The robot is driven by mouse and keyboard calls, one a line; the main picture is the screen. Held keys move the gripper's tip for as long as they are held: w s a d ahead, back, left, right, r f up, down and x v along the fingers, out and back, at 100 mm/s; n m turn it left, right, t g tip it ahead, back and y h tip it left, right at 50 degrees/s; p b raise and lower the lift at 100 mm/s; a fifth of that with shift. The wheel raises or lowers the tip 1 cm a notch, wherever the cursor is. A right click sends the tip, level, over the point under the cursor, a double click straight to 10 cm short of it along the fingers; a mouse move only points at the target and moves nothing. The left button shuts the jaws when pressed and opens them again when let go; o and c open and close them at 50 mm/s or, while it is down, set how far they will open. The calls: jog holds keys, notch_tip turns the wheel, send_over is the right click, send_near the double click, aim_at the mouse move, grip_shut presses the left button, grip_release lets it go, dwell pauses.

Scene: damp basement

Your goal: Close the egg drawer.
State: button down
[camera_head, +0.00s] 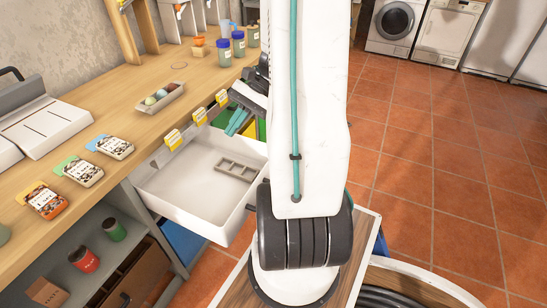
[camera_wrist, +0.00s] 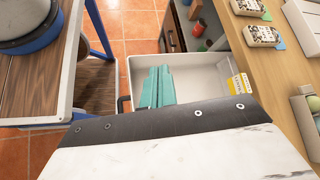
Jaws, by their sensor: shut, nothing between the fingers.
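One white drawer (camera_head: 185,197) is pulled out from under the wooden counter, with a small grey divided insert (camera_head: 238,170) inside. I take it for the egg drawer, but cannot read its label. It also shows in the wrist view (camera_wrist: 205,78), with a dark handle (camera_wrist: 123,105) at its left end. My gripper (camera_head: 237,121) has teal fingers, shut and empty. In the head view it is by the drawer's far side. In the wrist view the fingers (camera_wrist: 157,88) overlap the drawer's interior; I cannot tell whether they touch it. My arm hides part of the drawer's front.
A tray of coloured eggs (camera_head: 160,97) stands on the counter (camera_head: 115,88). Several seed-packet-like cards (camera_head: 82,172) lie near its edge, and yellow labels (camera_head: 172,138) line the edge. Open shelves with jars (camera_head: 115,229) are below. Tiled floor (camera_head: 440,150) is clear at right.

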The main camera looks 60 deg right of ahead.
jog(key=s+d+f+m+t, duration=0.4)
jog(key=d+f+m, duration=0.1)
jog(key=d+f, duration=0.15)
jog(key=s+d+f+m+t, duration=0.3)
jog(key=d+f+m+t, duration=0.15)
jog(key=d+f, duration=0.2)
jog(key=s+d+f+m+t+h, duration=0.3)
jog(key=s+f+m+t+h, duration=0.15)
jog(key=s+f, duration=0.2)
jog(key=s+d+f+m+t+h, duration=0.3)
jog(key=s+f+m+h, duration=0.2)
jog(key=s+f+m, duration=0.15)
jog(key=w, duration=1.4)
jog(key=shift+w+a+f+n, duration=0.25)
jog(key=shift+a+f+n, duration=0.05)
jog(key=shift+a+n, duration=0.1)
